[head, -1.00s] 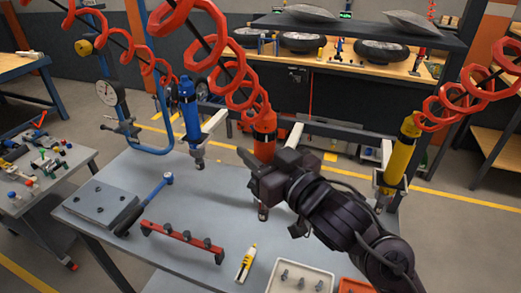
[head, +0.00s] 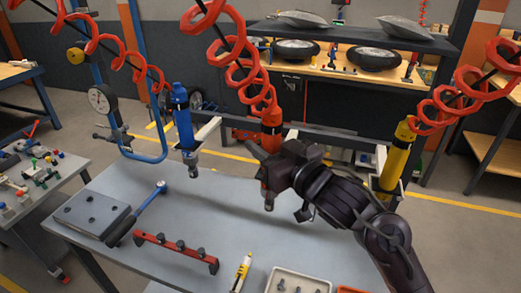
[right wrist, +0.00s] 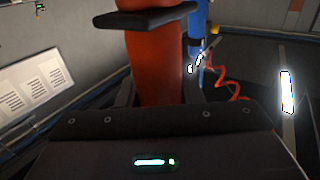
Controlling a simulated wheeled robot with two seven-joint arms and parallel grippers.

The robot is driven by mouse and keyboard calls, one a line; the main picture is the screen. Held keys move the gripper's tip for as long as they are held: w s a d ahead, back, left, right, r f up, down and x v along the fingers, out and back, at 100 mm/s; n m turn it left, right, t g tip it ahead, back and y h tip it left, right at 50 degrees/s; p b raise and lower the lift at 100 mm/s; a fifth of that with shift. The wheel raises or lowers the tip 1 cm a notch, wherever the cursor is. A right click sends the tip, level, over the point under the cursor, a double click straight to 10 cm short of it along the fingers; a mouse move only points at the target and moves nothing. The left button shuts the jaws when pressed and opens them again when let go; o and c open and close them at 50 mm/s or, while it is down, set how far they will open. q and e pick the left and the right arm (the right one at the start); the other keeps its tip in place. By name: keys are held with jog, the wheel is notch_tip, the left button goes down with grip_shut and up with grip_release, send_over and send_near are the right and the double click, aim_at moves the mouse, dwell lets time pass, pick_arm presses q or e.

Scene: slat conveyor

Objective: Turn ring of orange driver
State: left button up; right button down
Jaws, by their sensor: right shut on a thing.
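The orange driver (head: 271,118) hangs upright from a red coiled hose above the grey workbench; its tip shows below my gripper. My right gripper (head: 266,160) is shut on its body, coming in from the right. In the right wrist view the orange driver (right wrist: 158,75) stands between the two dark fingers (right wrist: 157,92). A dark flat piece crosses it near the top of that view. I cannot make out the ring clearly; the gripper hides part of the driver. My left gripper is not in view.
A blue driver (head: 182,120) hangs to the left and a yellow driver (head: 396,155) to the right. On the workbench (head: 215,215) lie a torque wrench (head: 148,203), a red rack (head: 175,249), a yellow marker-like tool (head: 242,270) and a white tray (head: 300,275).

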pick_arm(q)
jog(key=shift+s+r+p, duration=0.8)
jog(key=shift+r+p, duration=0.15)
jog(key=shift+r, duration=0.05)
pick_arm(e)
jog(key=w+d, duration=0.2)
jog(key=w, duration=0.4)
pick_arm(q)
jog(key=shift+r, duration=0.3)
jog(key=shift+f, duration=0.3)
pick_arm(e)
jog(key=shift+f, duration=0.8)
dwell(0.8)
